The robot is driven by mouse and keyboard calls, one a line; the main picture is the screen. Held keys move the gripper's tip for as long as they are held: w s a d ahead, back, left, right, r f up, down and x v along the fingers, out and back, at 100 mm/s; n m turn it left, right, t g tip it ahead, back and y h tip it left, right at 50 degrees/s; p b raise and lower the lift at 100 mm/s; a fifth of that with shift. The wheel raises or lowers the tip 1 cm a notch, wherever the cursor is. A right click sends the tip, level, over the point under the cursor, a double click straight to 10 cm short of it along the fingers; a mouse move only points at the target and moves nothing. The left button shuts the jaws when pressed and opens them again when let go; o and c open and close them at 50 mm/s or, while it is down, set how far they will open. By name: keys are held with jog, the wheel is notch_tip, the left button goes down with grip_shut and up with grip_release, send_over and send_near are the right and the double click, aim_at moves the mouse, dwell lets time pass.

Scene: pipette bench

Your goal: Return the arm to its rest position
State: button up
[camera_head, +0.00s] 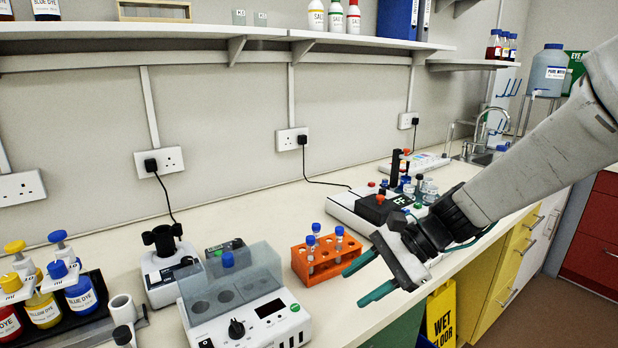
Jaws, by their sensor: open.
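My gripper (367,279) is open, with its two green fingers apart and nothing between them. It hangs over the front edge of the bench (250,215), pointing left and down. My arm reaches in from the upper right. The orange tube rack (324,269) stands on the bench just left of the fingers and holds several blue-capped tubes. I cannot tell the exact gap between the upper finger and the rack.
A centrifuge-like device (240,305) with a clear lid stands left of the rack. Dye bottles (78,291) sit at the far left. A block device with vials (375,208) is behind my gripper. A shelf (200,34) runs above. A yellow wet-floor sign (441,316) stands below.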

jog(key=s+d+r+n+t+h, duration=0.1)
jog(key=s+d+r+n+h, duration=0.2)
jog(key=s+d+n+h, duration=0.2)
jog(key=s+d+r+n+h, duration=0.3)
jog(key=s+d+n+h, duration=0.2)
jog(key=s+d, duration=0.6)
jog(key=shift+s+r+n+t, duration=0.35)
jog(key=shift+s+n, duration=0.45)
jog(key=shift+s, duration=1)
jog(key=shift+d, duration=0.1)
